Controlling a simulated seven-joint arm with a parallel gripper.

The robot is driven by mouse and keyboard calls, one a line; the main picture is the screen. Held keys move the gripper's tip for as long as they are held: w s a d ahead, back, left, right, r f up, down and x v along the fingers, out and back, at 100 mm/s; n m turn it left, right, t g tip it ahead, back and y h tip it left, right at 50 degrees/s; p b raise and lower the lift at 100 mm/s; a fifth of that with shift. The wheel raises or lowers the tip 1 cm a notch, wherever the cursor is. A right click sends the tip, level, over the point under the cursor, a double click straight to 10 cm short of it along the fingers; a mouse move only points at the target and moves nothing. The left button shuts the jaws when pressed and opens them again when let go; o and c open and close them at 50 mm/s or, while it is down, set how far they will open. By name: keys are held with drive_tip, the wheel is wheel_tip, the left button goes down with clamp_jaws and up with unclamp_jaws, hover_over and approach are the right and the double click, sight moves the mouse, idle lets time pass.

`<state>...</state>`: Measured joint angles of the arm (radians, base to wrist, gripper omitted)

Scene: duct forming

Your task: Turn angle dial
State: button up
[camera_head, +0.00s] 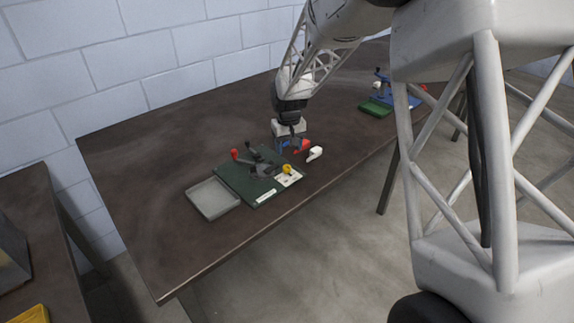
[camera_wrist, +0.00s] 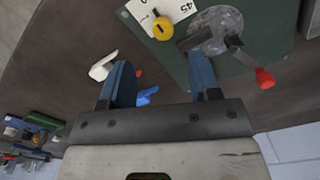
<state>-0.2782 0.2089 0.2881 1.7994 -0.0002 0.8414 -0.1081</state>
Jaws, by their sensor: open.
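The yellow angle dial (camera_head: 287,169) sits on a white card at the right end of the green bending fixture (camera_head: 236,185). In the wrist view the dial (camera_wrist: 162,28) shows as a round yellow knob with a dark mark, beside a printed "45". My gripper (camera_head: 297,141) is above the table behind the dial, apart from it. In the wrist view my gripper's (camera_wrist: 160,65) two blue fingers are spread with nothing held between them. The dial lies beyond the fingertips.
The fixture has a metal disc (camera_wrist: 215,30) and a red-knobbed lever (camera_wrist: 265,78) close to one finger. A white piece (camera_head: 315,153) and small blue and red items lie by my gripper. A grey tray (camera_head: 213,198) adjoins the fixture. Another green-and-blue station (camera_head: 376,107) stands farther right.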

sight(287, 167)
drive_tip(key=shift+w+a+f, duration=0.25)
drive_tip(key=shift+w+f, duration=0.05)
drive_tip(key=shift+f, duration=0.05)
drive_tip(key=shift+f, duration=0.1)
drive_tip(key=shift+f, duration=3.8)
drive_tip(key=c, duration=0.9)
